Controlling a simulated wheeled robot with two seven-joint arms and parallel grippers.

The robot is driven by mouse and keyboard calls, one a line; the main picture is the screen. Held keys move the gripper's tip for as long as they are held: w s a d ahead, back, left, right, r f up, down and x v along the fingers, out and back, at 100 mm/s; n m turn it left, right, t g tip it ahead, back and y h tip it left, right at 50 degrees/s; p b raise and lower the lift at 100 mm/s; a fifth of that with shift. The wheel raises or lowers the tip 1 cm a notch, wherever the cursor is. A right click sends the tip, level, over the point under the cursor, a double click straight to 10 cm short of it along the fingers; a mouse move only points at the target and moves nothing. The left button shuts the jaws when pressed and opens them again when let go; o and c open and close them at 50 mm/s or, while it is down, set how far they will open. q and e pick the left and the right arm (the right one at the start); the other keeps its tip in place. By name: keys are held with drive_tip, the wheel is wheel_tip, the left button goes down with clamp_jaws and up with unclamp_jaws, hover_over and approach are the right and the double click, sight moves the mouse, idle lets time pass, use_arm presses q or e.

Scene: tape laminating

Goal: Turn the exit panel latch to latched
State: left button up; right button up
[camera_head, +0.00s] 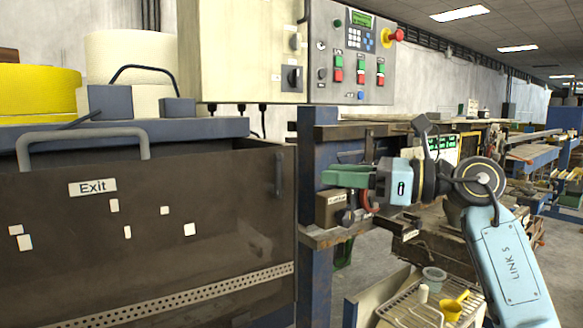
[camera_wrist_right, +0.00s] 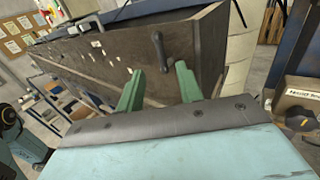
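The exit panel (camera_head: 150,230) is a large brown, worn board with a white "Exit" label at the left of the head view. Its latch (camera_head: 278,173) is a small dark handle near the panel's upper right edge, standing about upright. The latch also shows in the right wrist view (camera_wrist_right: 159,50), just beyond the fingertips. My right gripper (camera_head: 338,176) has green fingers and is to the right of the latch, apart from it. In the right wrist view the gripper (camera_wrist_right: 160,78) is open and empty, its fingers spread either side of the latch's line. My left gripper is not in view.
A grey bar handle (camera_head: 85,135) is on the panel's top left. A control box (camera_head: 350,55) with buttons hangs above. A blue post (camera_head: 310,230) stands between the panel and my right arm. A wire rack (camera_head: 410,305) with small cups is at the lower right.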

drive_tip(key=p+x, duration=0.1)
drive_tip(key=x, duration=0.8)
drive_tip(key=shift+d, duration=0.1)
clamp_jaws()
